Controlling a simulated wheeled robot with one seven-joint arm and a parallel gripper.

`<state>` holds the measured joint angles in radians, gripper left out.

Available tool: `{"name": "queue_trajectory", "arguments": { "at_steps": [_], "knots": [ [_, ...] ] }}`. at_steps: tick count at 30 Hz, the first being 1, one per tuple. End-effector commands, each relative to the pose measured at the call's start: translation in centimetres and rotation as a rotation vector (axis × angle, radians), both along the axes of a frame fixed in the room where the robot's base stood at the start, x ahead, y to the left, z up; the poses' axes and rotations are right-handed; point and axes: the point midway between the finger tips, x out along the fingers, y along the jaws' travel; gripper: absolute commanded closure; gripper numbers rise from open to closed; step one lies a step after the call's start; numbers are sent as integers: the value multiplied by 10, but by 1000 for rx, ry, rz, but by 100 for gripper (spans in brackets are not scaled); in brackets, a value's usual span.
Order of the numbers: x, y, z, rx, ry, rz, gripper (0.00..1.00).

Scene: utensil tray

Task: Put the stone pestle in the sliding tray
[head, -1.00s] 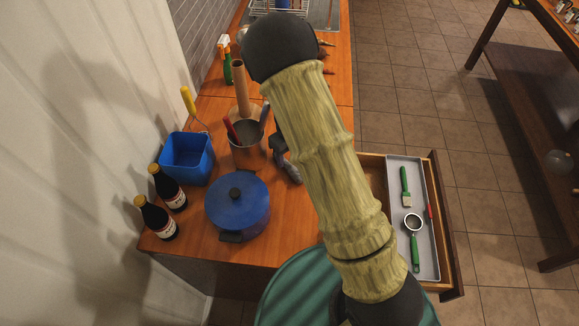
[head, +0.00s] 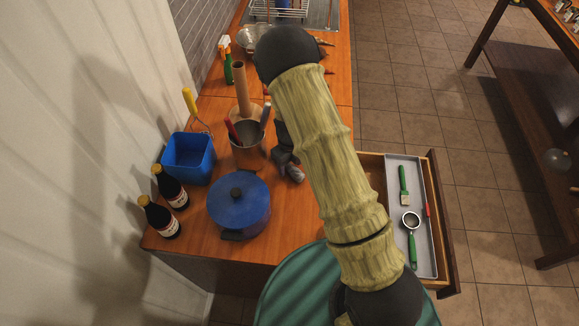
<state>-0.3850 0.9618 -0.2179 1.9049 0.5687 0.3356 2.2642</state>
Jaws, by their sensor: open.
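The sliding tray (head: 394,170) is a long grey tray in the pulled-out wooden drawer at the right in the head view. It holds a green-handled brush (head: 404,188), a green-handled strainer (head: 411,225) and a thin red item. My gripper (head: 290,166) is open, low over the counter, right of the copper-coloured utensil pot (head: 246,152), and partly hidden by my arm. A small grey rounded piece (head: 296,174) at its fingers looks like the stone pestle, though I cannot tell surely. Whether the fingers touch it is unclear.
A blue lidded pot (head: 238,205) stands close left of my gripper. The open drawer (head: 447,235) juts over the tiled floor.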

Motion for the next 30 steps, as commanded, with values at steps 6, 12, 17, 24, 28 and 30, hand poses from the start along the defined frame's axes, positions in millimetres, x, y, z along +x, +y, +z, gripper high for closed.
{"name": "queue_trajectory", "arguments": {
  "at_steps": [6,12,17,24,28,30],
  "knots": [
    [0,0,0,0,0,0,48],
    [0,0,0,0,0,0,74],
    [0,0,1,0,0,0,100],
    [1,0,1,0,-1,0,100],
    [3,0,3,0,-1,0,100],
    [5,0,6,0,-4,0,100]
  ]
}}
